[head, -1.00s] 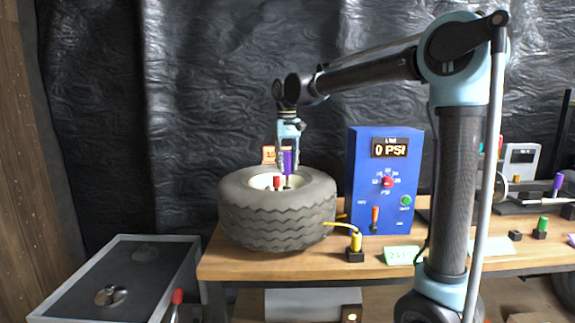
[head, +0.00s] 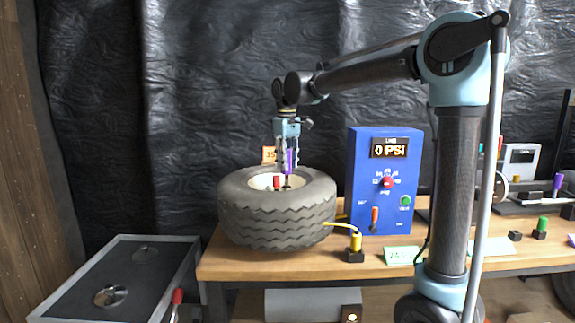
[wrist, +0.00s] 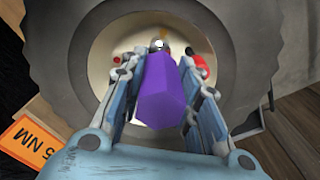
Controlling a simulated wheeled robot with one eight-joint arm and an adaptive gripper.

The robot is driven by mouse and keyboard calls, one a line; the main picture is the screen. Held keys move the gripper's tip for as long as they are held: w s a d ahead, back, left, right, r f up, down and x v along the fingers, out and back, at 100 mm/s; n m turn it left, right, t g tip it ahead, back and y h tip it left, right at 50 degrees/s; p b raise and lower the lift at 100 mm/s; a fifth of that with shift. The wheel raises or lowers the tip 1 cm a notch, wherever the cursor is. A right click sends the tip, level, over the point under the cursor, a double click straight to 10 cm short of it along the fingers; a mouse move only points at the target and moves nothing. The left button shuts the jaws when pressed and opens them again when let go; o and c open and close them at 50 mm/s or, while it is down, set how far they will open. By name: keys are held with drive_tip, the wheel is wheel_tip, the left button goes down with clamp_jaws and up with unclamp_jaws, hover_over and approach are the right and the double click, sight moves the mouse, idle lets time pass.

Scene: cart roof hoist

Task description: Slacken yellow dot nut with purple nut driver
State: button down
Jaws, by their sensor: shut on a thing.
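The purple nut driver (head: 289,160) stands upright over the wheel hub (head: 262,181) of the tire. My gripper (head: 288,163) is shut on its handle from above. In the wrist view the purple handle (wrist: 166,92) lies between the two fingers of my gripper (wrist: 160,78), pointing down into the hub. The driver's lower tip is hidden behind the handle and the tire rim. I cannot make out a nut with a yellow dot. A red-topped item (wrist: 200,66) and a small white knob (wrist: 158,44) show in the hub near the driver.
The tire (head: 275,222) lies flat on the wooden bench (head: 310,265). A blue pressure box (head: 384,200) reading 0 PSI stands to its right. A yellow-ended hose fitting (head: 355,243) sits in front. An orange 5 NM card (wrist: 32,147) is beside the tire.

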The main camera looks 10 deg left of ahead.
drive_tip(key=shift+r, duration=3.15)
